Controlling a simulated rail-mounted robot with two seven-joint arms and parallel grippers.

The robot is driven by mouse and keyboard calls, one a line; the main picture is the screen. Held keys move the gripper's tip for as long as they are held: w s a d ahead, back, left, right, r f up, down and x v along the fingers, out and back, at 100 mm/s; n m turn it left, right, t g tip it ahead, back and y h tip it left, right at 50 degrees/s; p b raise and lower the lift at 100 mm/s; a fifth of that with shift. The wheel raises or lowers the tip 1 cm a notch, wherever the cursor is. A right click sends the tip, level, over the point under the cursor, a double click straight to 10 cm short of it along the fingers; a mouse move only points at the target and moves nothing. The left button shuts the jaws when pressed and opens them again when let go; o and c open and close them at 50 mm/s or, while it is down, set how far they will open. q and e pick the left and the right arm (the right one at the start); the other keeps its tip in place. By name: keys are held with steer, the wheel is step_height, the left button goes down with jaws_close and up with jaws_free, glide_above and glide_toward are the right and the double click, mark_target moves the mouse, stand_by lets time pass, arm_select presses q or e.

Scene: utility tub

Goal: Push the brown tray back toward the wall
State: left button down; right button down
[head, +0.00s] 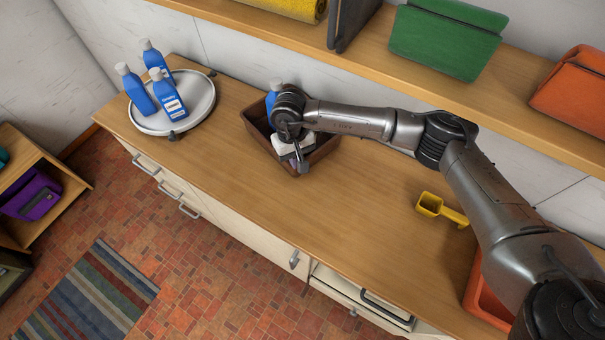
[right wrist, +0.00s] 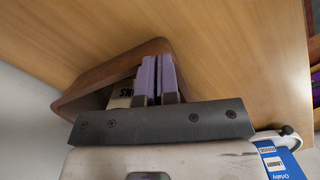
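The brown tray (head: 253,123) stands on the wooden counter near the wall, right of the round white turntable. My right gripper (head: 301,167) is down at the tray's front right part, and my wrist hides much of the tray's inside. In the right wrist view the two lavender fingers (right wrist: 157,76) are close together with nothing visible between them. They overlap the brown tray (right wrist: 100,77); I cannot tell whether they touch it. A white item with dark letters (right wrist: 122,97) shows inside the tray. My left gripper is not in view.
A blue bottle (head: 273,91) shows at the tray's back. Several blue bottles stand on the turntable (head: 196,112). A shelf (head: 375,62) runs above the counter. The counter's middle is clear.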

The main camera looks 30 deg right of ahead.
steer(key=shift+d+r, duration=0.1)
steer(key=shift+d, duration=0.05)
steer(key=w+d+b, duration=0.1)
steer(key=w+b, duration=0.1)
steer(key=w, duration=0.9)
steer(key=shift+w+d+r, duration=0.25)
steer(key=shift+w+r, duration=0.05)
steer(key=shift+w, duration=0.1)
